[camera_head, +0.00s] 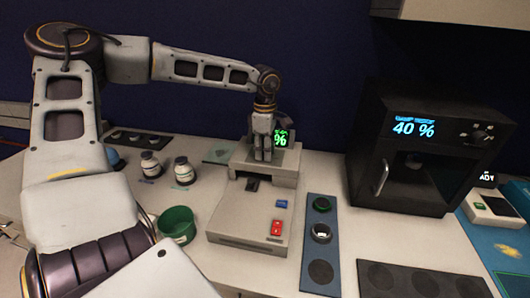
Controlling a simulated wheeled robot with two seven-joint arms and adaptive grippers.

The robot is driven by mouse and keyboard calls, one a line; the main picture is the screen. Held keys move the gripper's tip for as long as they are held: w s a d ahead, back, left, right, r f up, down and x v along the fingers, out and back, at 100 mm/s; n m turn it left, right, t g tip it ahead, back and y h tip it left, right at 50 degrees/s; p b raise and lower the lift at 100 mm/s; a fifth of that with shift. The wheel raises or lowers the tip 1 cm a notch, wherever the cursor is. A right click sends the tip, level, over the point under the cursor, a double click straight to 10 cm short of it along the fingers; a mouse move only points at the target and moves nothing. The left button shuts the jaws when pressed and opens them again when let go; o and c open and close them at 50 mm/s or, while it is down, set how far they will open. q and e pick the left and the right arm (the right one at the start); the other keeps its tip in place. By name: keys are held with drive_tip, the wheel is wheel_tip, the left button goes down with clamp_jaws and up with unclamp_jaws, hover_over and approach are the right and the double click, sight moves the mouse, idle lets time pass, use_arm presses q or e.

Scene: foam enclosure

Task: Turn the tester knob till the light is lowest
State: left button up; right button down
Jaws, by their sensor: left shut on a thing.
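The grey tester (235,217) stands on the table in the middle, with a raised block at its back and a blue and a red button on its front. Its green display (281,138) is partly covered by my left gripper, and only the end of a reading with "%" shows. My left gripper (263,157) points down at the raised block and is shut on what appears to be the tester knob, which the fingers hide. My right gripper is not in view.
Two small bottles (184,171) and a green cup (177,222) stand left of the tester. A blue strip (321,262) with round items and a dark mat (420,280) lie to its right.

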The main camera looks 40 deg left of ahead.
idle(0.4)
use_arm(q)
drive_tip(key=o, duration=1.1)
drive_tip(key=shift+r, duration=6)
